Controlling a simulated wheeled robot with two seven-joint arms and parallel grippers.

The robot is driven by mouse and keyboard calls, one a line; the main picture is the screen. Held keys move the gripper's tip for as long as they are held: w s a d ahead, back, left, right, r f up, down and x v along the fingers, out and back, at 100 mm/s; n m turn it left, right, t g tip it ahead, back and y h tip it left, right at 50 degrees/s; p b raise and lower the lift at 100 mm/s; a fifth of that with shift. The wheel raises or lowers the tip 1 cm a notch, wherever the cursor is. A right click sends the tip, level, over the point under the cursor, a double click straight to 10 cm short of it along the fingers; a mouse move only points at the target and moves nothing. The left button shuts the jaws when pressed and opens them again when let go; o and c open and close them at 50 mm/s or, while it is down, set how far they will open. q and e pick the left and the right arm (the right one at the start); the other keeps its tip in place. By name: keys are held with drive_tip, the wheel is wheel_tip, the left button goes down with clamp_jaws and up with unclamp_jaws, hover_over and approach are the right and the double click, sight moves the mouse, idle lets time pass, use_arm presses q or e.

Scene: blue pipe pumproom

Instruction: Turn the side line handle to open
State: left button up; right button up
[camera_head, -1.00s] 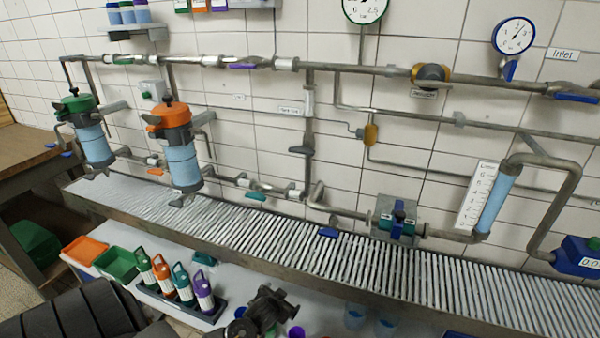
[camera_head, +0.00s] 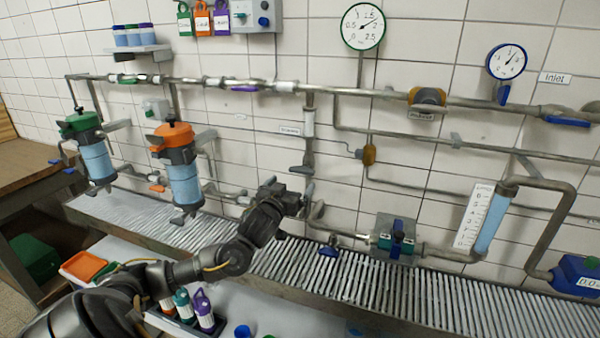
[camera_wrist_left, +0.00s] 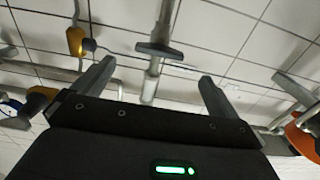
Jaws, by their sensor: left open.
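The side line handle (camera_head: 301,170) is a short grey bar on the vertical pipe (camera_head: 309,140) below a small white label (camera_head: 290,130), whose text is too small to read surely. The bar lies roughly across the pipe. It also shows in the left wrist view (camera_wrist_left: 160,50), near the top and beyond the fingers. My left gripper (camera_head: 306,196) is raised just below the handle in the head view. In the left wrist view its two fingers (camera_wrist_left: 156,76) are apart and empty, with the pipe showing between them. No contact with the handle is visible. My right gripper is not in view.
An orange-topped filter (camera_head: 183,170) stands left of my arm. A yellow fitting (camera_head: 368,155) on a thin line and a teal-and-blue valve block (camera_head: 396,240) are to the right. A slatted grate (camera_head: 440,307) runs below. Bottles (camera_head: 203,310) stand beneath my forearm.

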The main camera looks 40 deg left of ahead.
sight(301, 172)
use_arm(q)
drive_tip(key=p+x, duration=0.1)
drive_tip(key=x, duration=0.6)
drive_tip(key=shift+w+a+p, duration=0.1)
drive_tip(key=shift+w+p, duration=0.3)
drive_tip(key=c, duration=1)
